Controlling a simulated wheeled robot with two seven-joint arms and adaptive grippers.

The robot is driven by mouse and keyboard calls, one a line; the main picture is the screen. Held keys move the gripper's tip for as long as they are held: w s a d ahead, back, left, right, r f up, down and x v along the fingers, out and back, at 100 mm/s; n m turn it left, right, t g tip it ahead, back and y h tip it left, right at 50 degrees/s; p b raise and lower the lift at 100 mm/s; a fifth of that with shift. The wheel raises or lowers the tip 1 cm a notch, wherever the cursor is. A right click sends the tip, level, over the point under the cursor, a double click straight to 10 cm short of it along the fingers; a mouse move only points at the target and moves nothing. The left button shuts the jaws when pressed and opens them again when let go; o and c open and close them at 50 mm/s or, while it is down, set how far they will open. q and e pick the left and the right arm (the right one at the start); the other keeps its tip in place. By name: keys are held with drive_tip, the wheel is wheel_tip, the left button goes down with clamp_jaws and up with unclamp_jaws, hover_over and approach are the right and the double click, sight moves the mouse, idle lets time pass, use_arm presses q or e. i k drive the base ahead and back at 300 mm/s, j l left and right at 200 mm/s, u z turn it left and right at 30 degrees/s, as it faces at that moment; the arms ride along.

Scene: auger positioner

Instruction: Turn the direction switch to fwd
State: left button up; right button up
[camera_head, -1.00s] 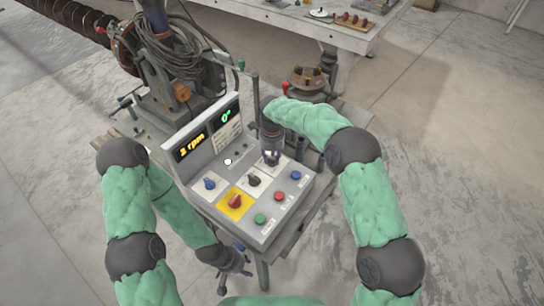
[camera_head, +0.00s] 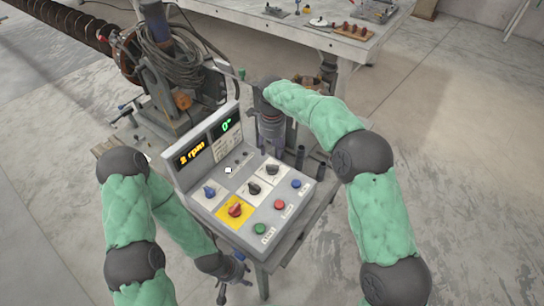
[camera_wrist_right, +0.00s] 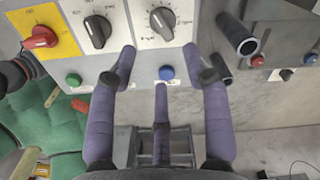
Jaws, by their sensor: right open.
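The grey control panel (camera_head: 262,212) holds a blue knob (camera_head: 209,191), two black rotary switches, the middle one (camera_head: 254,188) and the upper right one (camera_head: 272,169), and a red knob (camera_head: 235,210) on a yellow plate. The lettering is too small to tell which is the direction switch. The right wrist view shows the middle black switch (camera_wrist_right: 97,32) and the other black switch (camera_wrist_right: 162,21) on white plates. My right gripper (camera_head: 274,146) is open and empty beyond the upper right switch; its fingers (camera_wrist_right: 168,72) spread below that switch in the wrist view. My left gripper (camera_head: 236,281) hangs below the panel's front.
Green (camera_head: 260,229), red (camera_head: 279,204) and blue (camera_head: 296,184) buttons line the panel's front. Dark upright cylinders (camera_head: 300,157) stand right of the panel. The machine with coiled cable (camera_head: 170,55) is behind, and a workbench (camera_head: 330,36) is at the back.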

sight(254, 189)
drive_tip(key=k, duration=1)
